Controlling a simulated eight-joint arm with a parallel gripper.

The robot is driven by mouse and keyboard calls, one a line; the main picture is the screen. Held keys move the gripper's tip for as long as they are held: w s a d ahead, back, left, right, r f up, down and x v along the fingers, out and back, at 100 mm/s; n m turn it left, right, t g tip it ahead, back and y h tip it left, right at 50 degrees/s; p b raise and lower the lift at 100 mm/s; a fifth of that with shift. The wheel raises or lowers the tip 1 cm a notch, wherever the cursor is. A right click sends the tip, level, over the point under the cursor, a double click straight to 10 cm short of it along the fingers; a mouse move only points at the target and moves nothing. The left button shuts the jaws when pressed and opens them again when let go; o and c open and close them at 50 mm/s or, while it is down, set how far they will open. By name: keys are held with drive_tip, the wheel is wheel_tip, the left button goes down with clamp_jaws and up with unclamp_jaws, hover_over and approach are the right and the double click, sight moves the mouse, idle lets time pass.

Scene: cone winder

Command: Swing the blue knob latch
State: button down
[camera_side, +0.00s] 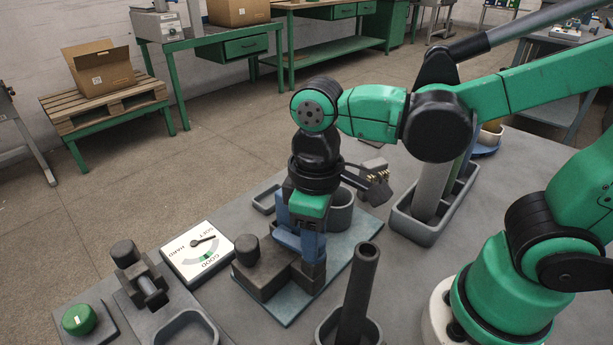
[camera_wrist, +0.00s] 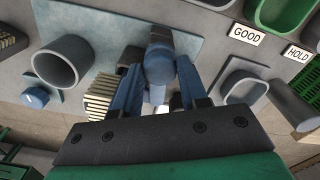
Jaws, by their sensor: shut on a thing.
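My gripper (camera_wrist: 158,72) points down over the blue-grey plate (camera_wrist: 105,20) in the wrist view. Its two blue fingers are closed on either side of the rounded blue knob latch (camera_wrist: 159,62). The latch's arm runs from the knob toward the top of that view. In the side view my gripper (camera_side: 300,243) is low over the plate (camera_side: 285,312), beside a dark block with a round knob (camera_side: 262,270). The gripper's fingers and wrist hide the latch there.
A grey cup (camera_wrist: 62,62) and a smaller blue knob (camera_wrist: 35,98) lie left in the wrist view. Side view: a dial marked HARD, GOOD and SOFT (camera_side: 180,265), a green button (camera_side: 79,319), an upright dark tube (camera_side: 358,295) and a grey bin (camera_side: 415,232) crowd the table.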

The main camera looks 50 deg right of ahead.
drive_tip(key=shift+m, duration=1)
drive_tip(key=c, duration=0.7)
unclamp_jaws()
drive_tip(key=shift+c, duration=0.2)
drive_tip(key=shift+r, duration=0.1)
drive_tip(key=shift+r, duration=2.75)
